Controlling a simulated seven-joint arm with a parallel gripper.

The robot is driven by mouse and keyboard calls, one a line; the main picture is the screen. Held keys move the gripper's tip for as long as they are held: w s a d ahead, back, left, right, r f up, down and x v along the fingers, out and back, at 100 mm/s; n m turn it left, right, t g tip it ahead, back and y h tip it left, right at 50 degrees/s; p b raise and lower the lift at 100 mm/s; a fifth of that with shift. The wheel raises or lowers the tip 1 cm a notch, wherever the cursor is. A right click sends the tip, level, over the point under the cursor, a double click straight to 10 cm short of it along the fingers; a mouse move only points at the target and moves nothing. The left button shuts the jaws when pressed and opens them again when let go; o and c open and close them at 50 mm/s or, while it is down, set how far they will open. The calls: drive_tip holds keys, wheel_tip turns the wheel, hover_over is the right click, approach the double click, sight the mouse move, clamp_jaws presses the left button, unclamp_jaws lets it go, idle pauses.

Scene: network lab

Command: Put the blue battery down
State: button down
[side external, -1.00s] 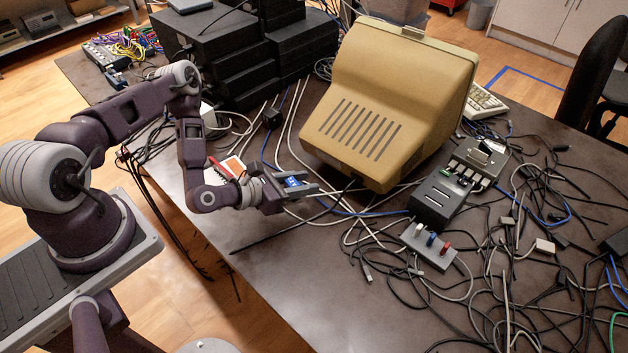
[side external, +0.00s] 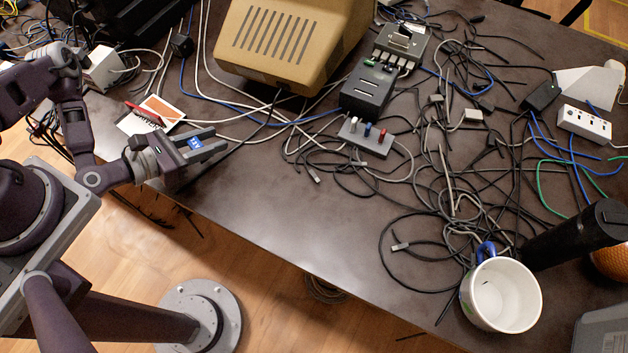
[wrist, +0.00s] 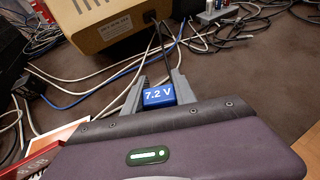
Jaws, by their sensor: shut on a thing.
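The blue battery (side external: 195,143) is a small block between the two grey fingers of my gripper (side external: 211,140) in the side view. In the wrist view the battery (wrist: 159,97) shows a white "7.2 V" label, with a finger of my gripper (wrist: 158,84) on each side. The gripper is shut on it. The fingers point right, over the table's left front part. The battery looks held above the dark tabletop (side external: 290,215), but its exact height is hard to tell. Its underside is hidden.
A red and white card or booklet (side external: 150,115) lies just behind the gripper. A beige monitor (side external: 285,45) stands farther back. A black box (side external: 366,88) and a grey block with coloured plugs (side external: 364,136) stand right. Tangled cables (side external: 450,180) cover the right side; the front middle is bare.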

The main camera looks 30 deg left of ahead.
drive_tip(key=w+d+m+h, duration=0.1)
drive_tip(key=w+d, duration=0.1)
drive_tip(key=d, duration=0.2)
drive_tip(key=w+d+g, duration=0.1)
drive_tip(key=w+d, duration=0.2)
drive_tip(key=d, duration=0.1)
drive_tip(key=w+d+r+m+h, duration=0.1)
drive_tip(key=w+d, duration=0.1)
drive_tip(key=d, duration=0.3)
drive_tip(key=shift+w+d+r+m+h, duration=0.1)
drive_tip(key=shift+w+m+h, duration=0.1)
drive_tip(key=shift+m+h, duration=0.1)
drive_tip(key=shift+m+g+h, duration=0.5)
drive_tip(key=shift+g+h, duration=0.1)
drive_tip(key=d+r, duration=0.1)
drive_tip(key=d, duration=0.2)
drive_tip(key=d+r, duration=0.1)
drive_tip(key=d, duration=0.2)
drive_tip(key=w+d+r, duration=0.1)
drive_tip(key=d, duration=0.3)
drive_tip(key=shift+d, duration=0.1)
wheel_tip(320, 180, up, 4)
drive_tip(key=m, duration=0.1)
hover_over(362, 192)
drive_tip(key=shift+g+h, duration=0.4)
wheel_tip(362, 192, down, 10)
drive_tip(key=shift+f, duration=0.2)
drive_tip(key=c, duration=1)
unclamp_jaws()
drive_tip(key=shift+r, duration=0.1)
